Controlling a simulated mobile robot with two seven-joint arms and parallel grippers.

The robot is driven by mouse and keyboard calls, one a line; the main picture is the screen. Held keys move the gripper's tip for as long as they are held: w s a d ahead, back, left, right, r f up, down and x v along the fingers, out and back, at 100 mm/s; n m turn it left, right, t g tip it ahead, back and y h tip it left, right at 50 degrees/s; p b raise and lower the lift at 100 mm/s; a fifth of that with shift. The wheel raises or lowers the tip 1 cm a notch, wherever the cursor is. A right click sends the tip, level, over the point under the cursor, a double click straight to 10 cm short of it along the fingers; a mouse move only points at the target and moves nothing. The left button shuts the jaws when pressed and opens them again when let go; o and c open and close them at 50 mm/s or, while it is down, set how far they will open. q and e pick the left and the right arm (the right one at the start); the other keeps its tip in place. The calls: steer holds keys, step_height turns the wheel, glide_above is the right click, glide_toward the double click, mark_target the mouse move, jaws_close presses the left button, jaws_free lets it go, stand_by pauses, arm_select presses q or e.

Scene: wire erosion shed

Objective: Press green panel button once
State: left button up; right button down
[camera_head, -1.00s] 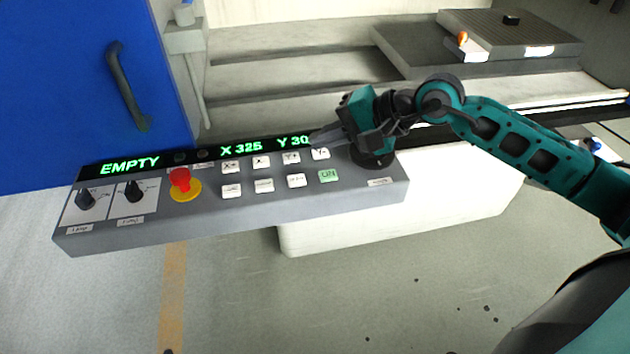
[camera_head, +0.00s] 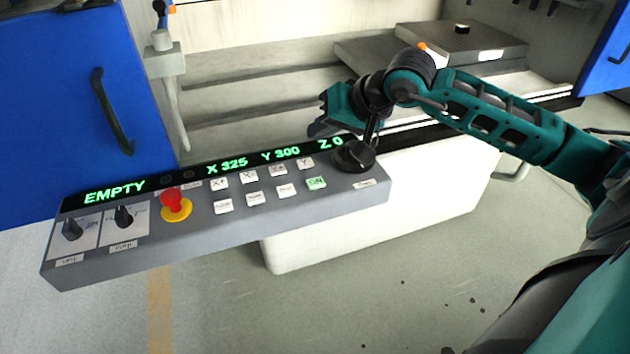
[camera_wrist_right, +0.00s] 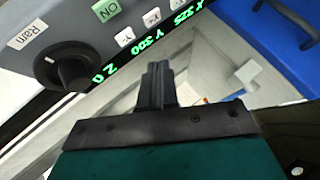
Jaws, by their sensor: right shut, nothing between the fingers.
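The green panel button (camera_head: 317,183), marked ON, sits at the right end of the lower row of buttons on the grey control panel (camera_head: 215,235). It also shows near the top of the right wrist view (camera_wrist_right: 107,9). My right gripper (camera_head: 322,106) is beyond the panel's far edge, apart from the button, up and a little to its right in the head view. Its fingers (camera_wrist_right: 155,75) are shut and empty in the right wrist view. My left gripper is not in view.
White buttons (camera_head: 254,198) stand beside the green one. A red emergency knob (camera_head: 175,200) and two black selectors (camera_head: 123,216) are at left. A black rotary knob (camera_head: 353,156) stands at the panel's right end. A lit display (camera_head: 215,170) runs along the back. A blue door (camera_head: 60,100) is at left.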

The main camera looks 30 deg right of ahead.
steer(key=shift+f, duration=0.1)
steer(key=b, duration=0.4)
glide_above(320, 183)
step_height(320, 183, down, 8)
steer(key=shift+r, duration=0.25)
steer(key=shift+f, duration=0.3)
steer(key=shift+f+b, duration=0.2)
steer(key=shift+b, duration=0.25)
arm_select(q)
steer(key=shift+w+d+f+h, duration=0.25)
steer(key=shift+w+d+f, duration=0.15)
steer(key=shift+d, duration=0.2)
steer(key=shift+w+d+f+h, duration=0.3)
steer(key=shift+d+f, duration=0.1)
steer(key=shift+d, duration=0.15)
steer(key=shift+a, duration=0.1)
